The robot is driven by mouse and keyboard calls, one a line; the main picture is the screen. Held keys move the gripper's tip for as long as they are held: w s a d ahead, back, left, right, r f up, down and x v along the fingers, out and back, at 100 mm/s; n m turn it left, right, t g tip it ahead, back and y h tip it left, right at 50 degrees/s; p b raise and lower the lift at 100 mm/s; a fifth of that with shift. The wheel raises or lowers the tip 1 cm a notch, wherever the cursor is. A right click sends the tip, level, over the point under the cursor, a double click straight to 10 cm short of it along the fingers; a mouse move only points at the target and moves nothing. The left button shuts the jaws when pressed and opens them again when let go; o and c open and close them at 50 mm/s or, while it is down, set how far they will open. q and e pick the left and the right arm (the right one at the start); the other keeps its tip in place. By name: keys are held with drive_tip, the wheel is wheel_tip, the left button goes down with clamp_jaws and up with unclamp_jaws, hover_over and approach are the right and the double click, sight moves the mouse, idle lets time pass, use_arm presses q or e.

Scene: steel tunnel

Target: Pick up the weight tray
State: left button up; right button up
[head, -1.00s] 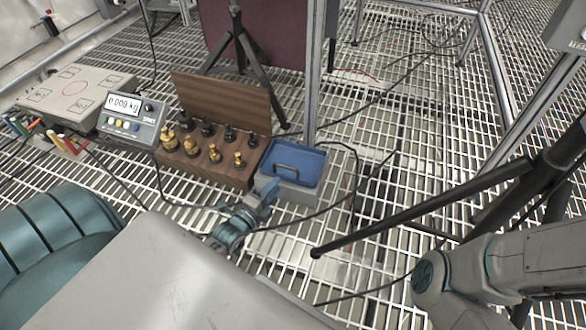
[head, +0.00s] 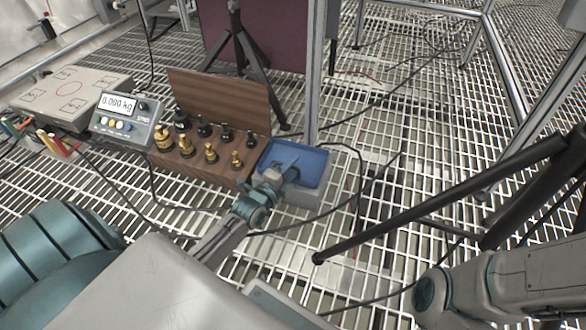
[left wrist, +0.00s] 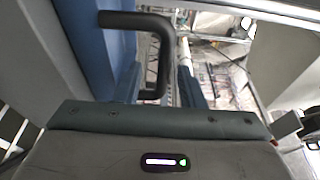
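The weight tray (head: 312,164) is a shallow blue tray with a dark bar handle, resting on a grey block right of the wooden weight box. In the left wrist view its blue face (left wrist: 108,48) fills the upper left, with the black handle (left wrist: 138,20) beside it. My left gripper (head: 288,170) is over the tray's near left part, at the handle. In the left wrist view the fingers (left wrist: 162,85) stand apart, with the handle's lower end between them. I cannot tell whether they touch it. My right gripper is out of view.
The wooden box (head: 222,150) with brass and black weights stands left of the tray. A scale display (head: 125,117) reading 0.000 kg is further left. A metal post (head: 316,75) rises just behind the tray. A black tripod leg (head: 440,200) and loose cables cross the grating at right.

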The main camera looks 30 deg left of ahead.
use_arm(q)
clamp_jaws()
idle(1.4)
